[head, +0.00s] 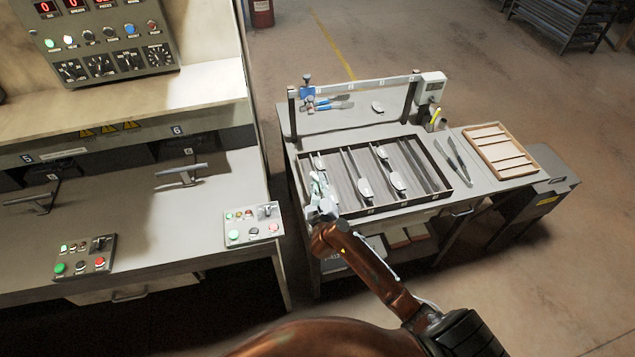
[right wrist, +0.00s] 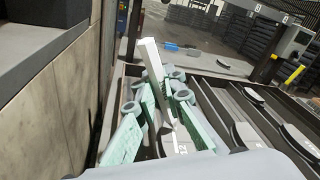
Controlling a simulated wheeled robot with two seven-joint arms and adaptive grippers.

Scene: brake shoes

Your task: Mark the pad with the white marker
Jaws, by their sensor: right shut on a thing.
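My right gripper (head: 318,188) is over the left end of the dark slotted tray (head: 410,206). In the right wrist view its pale green fingers (right wrist: 163,98) are closed around a white stick-like thing, which looks like the white marker (right wrist: 150,55). The marker stands tilted, its upper end sticking up past the fingers; its lower end is near the tray, and I cannot tell whether it touches anything. Several grey pads lie in the tray, one in the middle (head: 397,180) and one close to the gripper's right in the wrist view (right wrist: 248,134). My left gripper is not in view.
A wooden divided tray (head: 519,169) and dark long tools (head: 452,160) lie at the table's right. Blue-handled tools (head: 322,104) and a single pad (head: 378,106) lie behind the slotted tray. The machine bench (head: 190,215) stands close on the left.

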